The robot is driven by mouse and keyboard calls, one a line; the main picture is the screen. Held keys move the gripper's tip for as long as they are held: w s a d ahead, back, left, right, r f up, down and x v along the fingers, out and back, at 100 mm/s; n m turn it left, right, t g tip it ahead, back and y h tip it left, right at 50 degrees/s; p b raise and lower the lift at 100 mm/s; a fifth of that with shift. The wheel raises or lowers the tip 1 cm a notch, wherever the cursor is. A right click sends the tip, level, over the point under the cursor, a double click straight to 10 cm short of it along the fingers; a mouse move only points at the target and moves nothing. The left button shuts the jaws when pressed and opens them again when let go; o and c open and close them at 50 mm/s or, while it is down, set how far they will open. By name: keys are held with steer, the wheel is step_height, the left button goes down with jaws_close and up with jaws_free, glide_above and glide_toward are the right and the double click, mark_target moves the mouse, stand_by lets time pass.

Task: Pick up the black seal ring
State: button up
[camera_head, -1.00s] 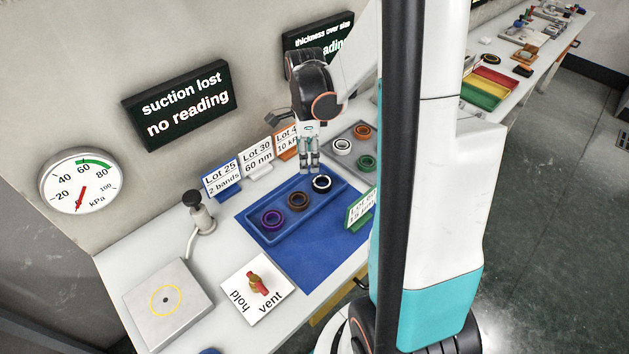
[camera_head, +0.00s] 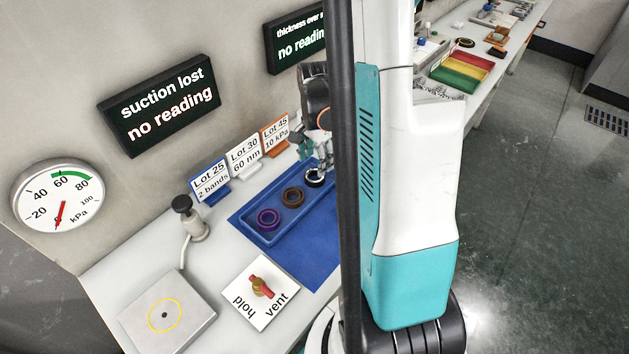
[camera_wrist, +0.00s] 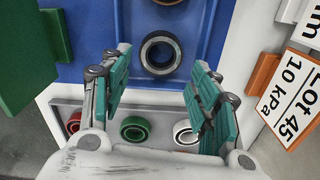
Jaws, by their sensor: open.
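The black seal ring (camera_head: 315,178) lies at the far right end of a blue tray (camera_head: 264,238), partly hidden by my gripper in the head view. In the wrist view the black ring (camera_wrist: 160,37) lies flat, with a lighter inner face. My gripper (camera_wrist: 158,66) is open and empty, its teal-padded fingers spread to either side of the ring's line. In the head view my gripper (camera_head: 314,160) is close above the ring; contact cannot be told.
A brown ring (camera_head: 292,197) and a purple ring (camera_head: 269,219) share the tray. In the wrist view, a grey tray (camera_wrist: 103,115) holds green (camera_wrist: 135,129), white (camera_wrist: 185,132) and red (camera_wrist: 74,123) rings.

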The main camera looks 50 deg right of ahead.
mark_target(315, 172)
steer(key=shift+w+a+f+b, duration=0.1)
steer(key=shift+f+b, duration=1.3)
steer(key=shift+f, duration=1.55)
steer(key=shift+r, duration=0.1)
steer(key=c, duration=0.7)
